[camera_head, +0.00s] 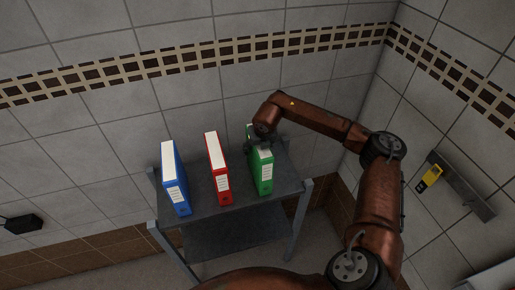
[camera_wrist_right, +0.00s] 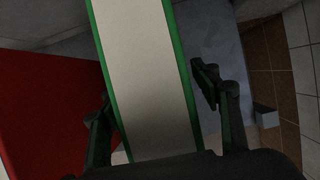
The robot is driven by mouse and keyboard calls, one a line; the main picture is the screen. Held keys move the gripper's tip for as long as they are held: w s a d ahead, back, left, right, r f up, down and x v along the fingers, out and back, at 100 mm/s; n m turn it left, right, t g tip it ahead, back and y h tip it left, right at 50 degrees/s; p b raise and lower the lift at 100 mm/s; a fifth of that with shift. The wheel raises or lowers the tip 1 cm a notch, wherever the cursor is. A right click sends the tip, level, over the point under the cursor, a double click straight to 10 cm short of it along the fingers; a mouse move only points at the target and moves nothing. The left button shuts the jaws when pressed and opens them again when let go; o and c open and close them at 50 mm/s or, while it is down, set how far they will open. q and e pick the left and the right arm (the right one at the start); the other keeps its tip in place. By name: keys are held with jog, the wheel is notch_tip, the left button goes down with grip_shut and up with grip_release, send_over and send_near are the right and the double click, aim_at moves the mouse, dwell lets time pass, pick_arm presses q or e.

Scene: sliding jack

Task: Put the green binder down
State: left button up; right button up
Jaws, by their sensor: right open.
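The green binder (camera_head: 262,171) stands upright on the right part of the grey table (camera_head: 235,203), its labelled spine facing me. My right arm reaches over it from the right in the head view, and the wrist covers its top rear part. In the right wrist view the pale top of the green binder (camera_wrist_right: 148,75) lies between the fingers of my right gripper (camera_wrist_right: 158,118). The fingers are spread, one on each side, with a visible gap on the right side. My left gripper is in neither view.
A red binder (camera_head: 217,170) stands upright to the left of the green one, with a gap between them. A blue binder (camera_head: 175,180) stands farther left. A tiled wall is close behind the table, and another is at the right.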

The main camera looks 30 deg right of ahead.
jog(key=b+v, duration=0.3)
jog(key=v, duration=0.8)
jog(key=shift+b, duration=0.3)
jog(key=shift+s+a+r, duration=0.1)
jog(key=shift+s+r, duration=0.2)
jog(key=shift+r, duration=0.25)
jog(key=shift+f, duration=0.15)
